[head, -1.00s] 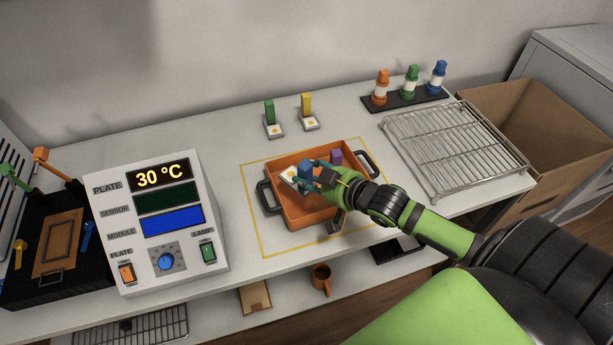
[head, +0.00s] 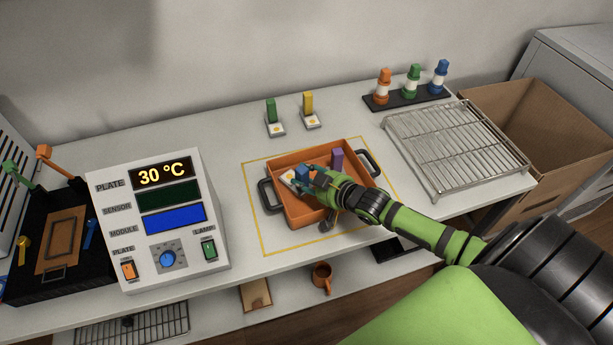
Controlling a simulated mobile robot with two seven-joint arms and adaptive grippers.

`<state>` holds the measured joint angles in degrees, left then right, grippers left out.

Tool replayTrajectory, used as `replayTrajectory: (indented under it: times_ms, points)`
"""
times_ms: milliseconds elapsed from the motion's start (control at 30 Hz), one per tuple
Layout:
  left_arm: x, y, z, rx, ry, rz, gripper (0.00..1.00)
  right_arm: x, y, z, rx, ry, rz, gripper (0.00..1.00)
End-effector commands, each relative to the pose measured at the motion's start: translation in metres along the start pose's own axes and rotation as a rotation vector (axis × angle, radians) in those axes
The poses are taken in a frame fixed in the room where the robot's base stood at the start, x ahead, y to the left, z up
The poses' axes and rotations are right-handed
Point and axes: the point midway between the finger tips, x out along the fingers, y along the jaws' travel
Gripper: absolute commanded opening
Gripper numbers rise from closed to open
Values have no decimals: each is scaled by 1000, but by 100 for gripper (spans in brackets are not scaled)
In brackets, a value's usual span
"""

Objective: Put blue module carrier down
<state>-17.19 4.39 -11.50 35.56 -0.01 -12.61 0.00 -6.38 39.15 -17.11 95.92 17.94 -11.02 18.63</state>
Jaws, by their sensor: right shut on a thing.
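The blue module carrier, a blue block (head: 301,173) on a white base (head: 288,180), is at the left part of the orange tray (head: 291,213). My right gripper (head: 308,178) reaches in from the right and is shut on the blue block. The gripper covers part of the carrier, and I cannot tell whether its base touches the tray floor. A purple block (head: 337,159) stands in the tray behind the gripper; its lower part is hidden. My left gripper is not in view.
Green (head: 272,113) and yellow (head: 308,105) carriers stand behind the tray. A control box (head: 158,222) reading 30 °C is on the left. A wire rack (head: 455,147), a stand with several bottles (head: 405,99) and a cardboard box (head: 535,135) are on the right.

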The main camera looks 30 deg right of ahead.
Motion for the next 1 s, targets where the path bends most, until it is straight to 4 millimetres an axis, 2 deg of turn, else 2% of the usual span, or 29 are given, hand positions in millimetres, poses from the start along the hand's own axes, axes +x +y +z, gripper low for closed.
replayTrajectory:
  times_ms: [33,67,100,567,667,1000]
  points:
    - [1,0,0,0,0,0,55,1,0,2,0,-1,0,44]
    - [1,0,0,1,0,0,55,0,0,1,0,-1,0,56]
    - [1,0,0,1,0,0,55,0,0,1,0,-1,0,63]
    - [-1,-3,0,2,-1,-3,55,-6,0,1,1,-3,0,63]
    - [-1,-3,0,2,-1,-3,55,-18,0,2,1,-5,0,63]
    - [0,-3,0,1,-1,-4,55,-81,-1,1,2,-5,-1,63]
